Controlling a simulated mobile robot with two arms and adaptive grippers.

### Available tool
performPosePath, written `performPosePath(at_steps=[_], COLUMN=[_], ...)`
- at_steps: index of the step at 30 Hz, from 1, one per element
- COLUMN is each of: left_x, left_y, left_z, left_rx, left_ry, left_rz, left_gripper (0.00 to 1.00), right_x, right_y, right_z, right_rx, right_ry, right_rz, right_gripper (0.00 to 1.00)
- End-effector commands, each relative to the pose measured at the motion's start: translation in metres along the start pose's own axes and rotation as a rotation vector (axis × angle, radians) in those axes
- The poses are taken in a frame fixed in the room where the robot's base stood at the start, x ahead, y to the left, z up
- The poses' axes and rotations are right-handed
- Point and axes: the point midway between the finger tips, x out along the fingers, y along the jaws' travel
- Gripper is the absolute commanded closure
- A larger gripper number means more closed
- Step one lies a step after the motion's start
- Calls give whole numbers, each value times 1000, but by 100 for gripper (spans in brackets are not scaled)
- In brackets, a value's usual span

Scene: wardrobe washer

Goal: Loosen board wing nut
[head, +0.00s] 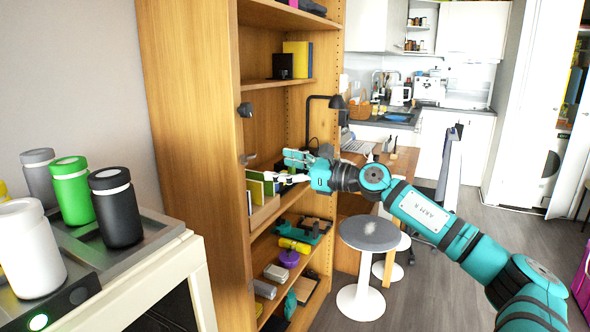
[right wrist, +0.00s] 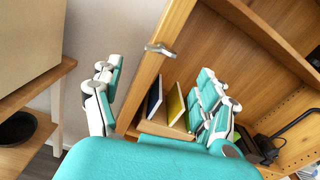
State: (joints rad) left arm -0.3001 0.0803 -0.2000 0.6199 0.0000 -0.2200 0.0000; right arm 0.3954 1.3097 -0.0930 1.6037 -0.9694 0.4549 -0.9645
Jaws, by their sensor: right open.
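A grey metal wing nut (right wrist: 160,49) sits on the front edge of the wooden side board (right wrist: 150,80) in the right wrist view. In the head view, a dark fitting (head: 245,109) and a paler small fitting (head: 247,158) sit on the edge of the tall board (head: 195,120); I cannot tell which is the wing nut. My right gripper (head: 282,168) is open and empty in front of the shelves, near the paler fitting. In the right wrist view its fingers (right wrist: 158,75) are spread to either side of the board edge, apart from the wing nut. My left gripper is out of view.
Upright books (head: 258,186) stand in a wooden holder behind my right gripper. Lower shelves hold a purple item (head: 289,258) and other objects. Several capped jars (head: 116,208) stand on a machine at left. A round stool (head: 369,234) stands right of the shelves.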

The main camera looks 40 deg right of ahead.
Motion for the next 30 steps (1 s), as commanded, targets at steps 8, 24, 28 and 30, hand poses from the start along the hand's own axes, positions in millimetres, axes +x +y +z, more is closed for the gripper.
performPosePath(at_steps=[8,24,28,30], left_x=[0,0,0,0], left_y=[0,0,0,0], left_z=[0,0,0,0], left_rx=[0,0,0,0], left_ry=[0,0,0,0], left_rz=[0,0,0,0], left_gripper=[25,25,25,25], right_x=[-20,-31,-31,-31], right_y=[0,0,0,0], right_z=[-3,0,0,0], right_rx=[4,0,0,0], right_ry=[3,0,0,0], right_rz=[-1,1,1,1], right_gripper=[25,25,25,25])
